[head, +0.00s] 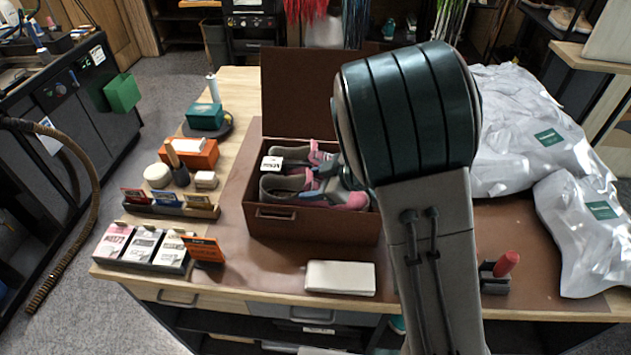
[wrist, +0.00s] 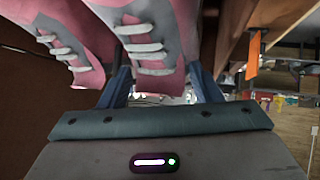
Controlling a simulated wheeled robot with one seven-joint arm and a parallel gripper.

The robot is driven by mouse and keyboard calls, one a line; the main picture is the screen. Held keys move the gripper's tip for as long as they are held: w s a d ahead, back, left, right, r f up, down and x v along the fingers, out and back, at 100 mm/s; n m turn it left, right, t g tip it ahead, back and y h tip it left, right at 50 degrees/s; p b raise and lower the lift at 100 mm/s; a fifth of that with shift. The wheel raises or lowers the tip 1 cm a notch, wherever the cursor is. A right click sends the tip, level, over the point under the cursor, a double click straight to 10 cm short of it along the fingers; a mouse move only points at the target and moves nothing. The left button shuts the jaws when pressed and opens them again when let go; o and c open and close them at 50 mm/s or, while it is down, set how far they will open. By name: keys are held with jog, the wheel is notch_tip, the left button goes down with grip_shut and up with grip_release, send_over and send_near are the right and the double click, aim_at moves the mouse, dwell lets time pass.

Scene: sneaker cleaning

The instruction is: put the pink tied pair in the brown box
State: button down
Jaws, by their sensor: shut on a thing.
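The brown box (head: 300,222) stands open on the table, its lid raised at the back. The pink tied pair (head: 292,184), grey and pink sneakers with a white tag, lies inside the box walls. In the wrist view the pink shoes (wrist: 150,35) with pale laces fill the upper left, close to the fingers. My gripper (wrist: 163,88) has its blue fingers around part of the pair. In the head view my gripper (head: 325,185) is low inside the box at the shoes, partly hidden by my arm.
Silvery bags (head: 530,130) cover the table's right side. A white block (head: 340,278) lies in front of the box. A red-topped item (head: 506,264) stands right of my arm. Card trays (head: 145,246) and cleaning supplies (head: 190,153) line the left side.

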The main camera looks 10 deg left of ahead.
jog(key=shift+f, duration=0.25)
jog(key=shift+c, duration=2.1)
grip_release()
